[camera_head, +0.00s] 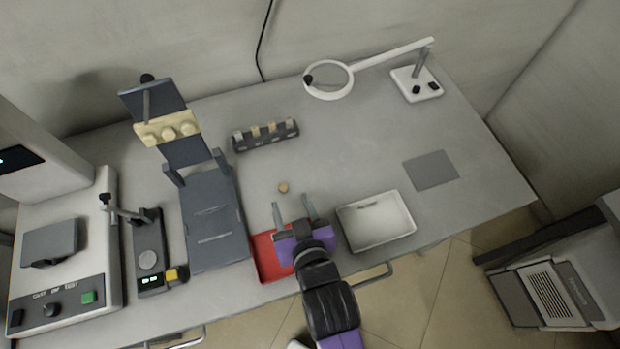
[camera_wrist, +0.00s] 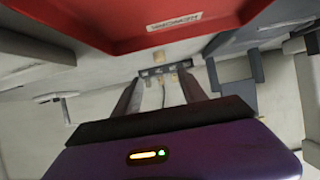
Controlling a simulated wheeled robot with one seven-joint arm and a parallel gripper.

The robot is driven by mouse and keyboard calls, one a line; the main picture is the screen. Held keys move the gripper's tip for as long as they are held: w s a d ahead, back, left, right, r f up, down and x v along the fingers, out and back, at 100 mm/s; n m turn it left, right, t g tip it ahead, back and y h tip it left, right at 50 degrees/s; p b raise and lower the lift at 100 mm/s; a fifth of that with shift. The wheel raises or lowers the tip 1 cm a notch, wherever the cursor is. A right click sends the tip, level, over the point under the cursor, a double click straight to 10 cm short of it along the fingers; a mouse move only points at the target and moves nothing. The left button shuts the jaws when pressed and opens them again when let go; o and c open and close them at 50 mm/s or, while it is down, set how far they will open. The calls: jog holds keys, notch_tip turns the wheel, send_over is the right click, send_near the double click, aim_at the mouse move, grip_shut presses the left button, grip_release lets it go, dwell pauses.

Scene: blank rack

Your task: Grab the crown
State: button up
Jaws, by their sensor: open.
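A small tan crown (camera_head: 283,187) lies on the grey table in the head view, just beyond my fingertips. My gripper (camera_head: 293,206) is open and empty, with its two fingers apart and pointing towards the back of the table. The crown is slightly left of the middle of the gap, apart from both fingers.
A red tray (camera_head: 266,262) lies partly under my gripper. A white tray (camera_head: 349,233) stands to its right. A dark rack with several blanks (camera_head: 265,145) is behind the crown. A grey stand (camera_head: 213,225) is at left. The table around the crown is clear.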

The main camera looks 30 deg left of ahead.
aim_at(284, 190)
jog(key=shift+s+a+f, duration=0.1)
jog(key=shift+s+f, duration=0.05)
jog(key=shift+f, duration=0.3)
jog(key=shift+b+x, duration=0.85)
jog(key=b+x, duration=0.4)
jog(key=x, duration=0.1)
jog(key=shift+a+f, duration=0.2)
jog(key=shift+f, duration=0.1)
